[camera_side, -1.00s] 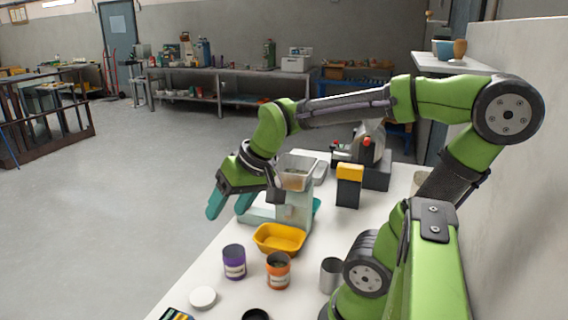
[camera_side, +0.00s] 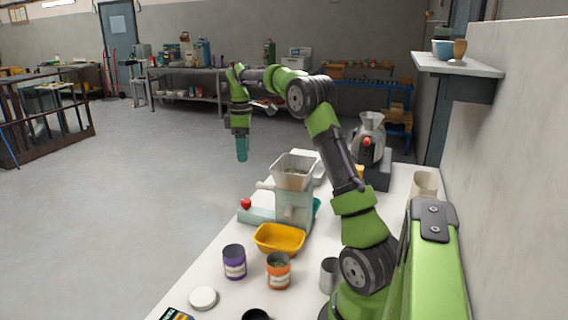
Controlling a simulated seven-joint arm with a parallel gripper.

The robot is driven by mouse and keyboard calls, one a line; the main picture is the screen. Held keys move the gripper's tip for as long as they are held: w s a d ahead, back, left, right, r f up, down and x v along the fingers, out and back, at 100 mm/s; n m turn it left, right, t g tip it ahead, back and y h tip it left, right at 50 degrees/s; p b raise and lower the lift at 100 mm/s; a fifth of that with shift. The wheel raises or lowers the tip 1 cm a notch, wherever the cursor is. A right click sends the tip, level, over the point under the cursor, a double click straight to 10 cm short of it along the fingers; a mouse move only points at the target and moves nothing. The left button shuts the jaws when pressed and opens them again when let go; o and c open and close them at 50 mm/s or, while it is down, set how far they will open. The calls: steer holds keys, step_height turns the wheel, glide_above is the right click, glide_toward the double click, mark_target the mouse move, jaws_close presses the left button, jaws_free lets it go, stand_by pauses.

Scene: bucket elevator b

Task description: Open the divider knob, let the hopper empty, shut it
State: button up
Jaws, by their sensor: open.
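A pale green stand (camera_side: 293,208) on the white bench carries a clear, flared hopper (camera_side: 296,160) with some greenish material visible inside. A red knob (camera_side: 245,203) sits at the left end of the stand's base. A yellow tray (camera_side: 279,239) stands in front of the stand, and its inside looks empty. My gripper (camera_side: 241,150) hangs fingers down, up and left of the hopper, apart from everything. It is open and holds nothing; its teal fingers overlap in this view.
A purple can (camera_side: 234,262), an orange can (camera_side: 278,270) with contents, a metal cup (camera_side: 330,273) and a white lid (camera_side: 203,297) stand at the front. A grey machine (camera_side: 371,138) with a red knob stands behind. My arm partly hides a yellow-topped box (camera_side: 360,171).

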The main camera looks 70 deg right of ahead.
mark_target(246, 200)
step_height(246, 200, down, 17)
steer(key=shift+r, duration=0.2)
steer(key=shift+c, duration=0.3)
steer(key=c, duration=1)
